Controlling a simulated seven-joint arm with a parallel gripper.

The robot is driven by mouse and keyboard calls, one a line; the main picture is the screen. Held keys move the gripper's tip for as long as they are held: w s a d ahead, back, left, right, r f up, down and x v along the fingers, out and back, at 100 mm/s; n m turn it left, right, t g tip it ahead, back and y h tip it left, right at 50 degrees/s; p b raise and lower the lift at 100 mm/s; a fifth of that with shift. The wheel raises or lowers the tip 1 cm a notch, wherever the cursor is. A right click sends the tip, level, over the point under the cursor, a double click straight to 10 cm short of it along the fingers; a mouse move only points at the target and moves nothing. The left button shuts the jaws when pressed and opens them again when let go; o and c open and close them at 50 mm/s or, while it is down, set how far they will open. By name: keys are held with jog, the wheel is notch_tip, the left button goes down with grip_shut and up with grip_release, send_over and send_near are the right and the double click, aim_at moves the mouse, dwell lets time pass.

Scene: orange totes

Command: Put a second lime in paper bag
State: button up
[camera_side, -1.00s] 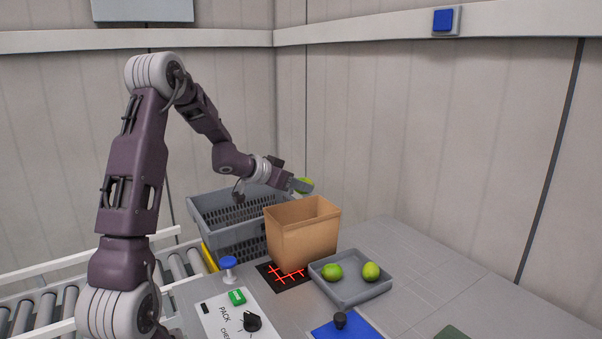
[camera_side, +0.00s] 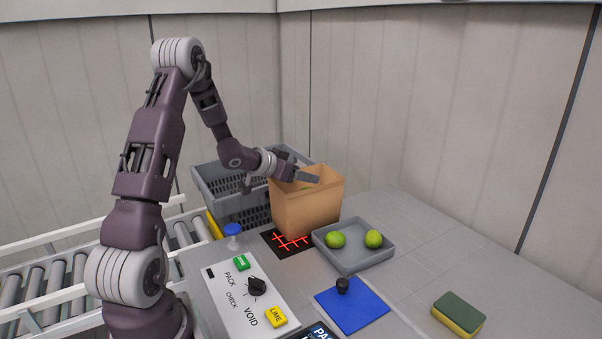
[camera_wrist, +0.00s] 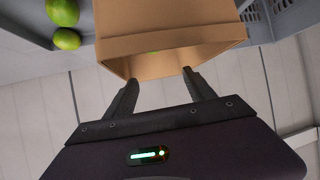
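The brown paper bag (camera_side: 305,212) stands upright and open on the dark pad with red lines. My gripper (camera_side: 308,178) is at the bag's mouth. In the wrist view my gripper's fingers (camera_wrist: 159,78) are spread apart with nothing between them, pointing to the bag (camera_wrist: 165,20). A small patch of green, a lime (camera_wrist: 153,52), shows inside the bag; most of it is hidden. Two green limes (camera_side: 335,240) (camera_side: 373,239) lie in the shallow grey tray (camera_side: 350,262) right of the bag; they also show in the wrist view (camera_wrist: 62,12) (camera_wrist: 67,39).
A grey perforated crate (camera_side: 237,205) stands behind and left of the bag. A blue-topped button (camera_side: 232,232) and a control panel (camera_side: 225,292) are in front. A blue mat with a black knob (camera_side: 343,285) and a sponge (camera_side: 459,314) lie nearer.

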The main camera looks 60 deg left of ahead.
jog(key=v, duration=0.7)
dwell(0.5)
jog(key=s+d+r+g+y, duration=0.1)
jog(key=s+d+r+g, duration=0.15)
jog(key=d+r, duration=0.35)
jog(key=s+d+r+g+y, duration=0.1)
jog(key=s+d+r+y, duration=0.2)
jog(key=d, duration=0.6)
jog(key=s+d+m+g+h, duration=0.2)
jog(key=s+d+h, duration=0.4)
jog(key=s+d, duration=1)
jog(key=shift+s+d+f+g, duration=0.2)
jog(key=shift+s+f+g, duration=0.3)
jog(key=shift+s, duration=0.7)
